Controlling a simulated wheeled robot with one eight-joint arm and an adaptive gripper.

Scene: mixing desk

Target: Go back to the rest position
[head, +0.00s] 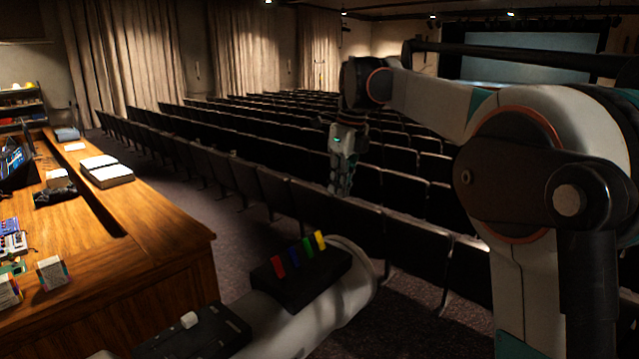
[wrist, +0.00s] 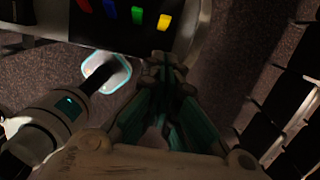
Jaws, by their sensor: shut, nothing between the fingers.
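My gripper (head: 341,178) hangs pointing down in the head view, in front of the rows of dark seats and clear of the desk. In the wrist view my gripper (wrist: 165,62) has its fingers together with nothing between them. My arm reaches in from the right of the head view, bent at the elbow. My own white body part with the red, blue, green and yellow tabs lies below and left of the gripper, and it also shows at the top of the wrist view.
A wooden desk (head: 165,243) stands at the left, with an open book (head: 107,172), small boxes (head: 52,272) and control gear on it. Rows of seats (head: 300,203) fill the middle. Carpet (head: 215,195) lies free between desk and seats.

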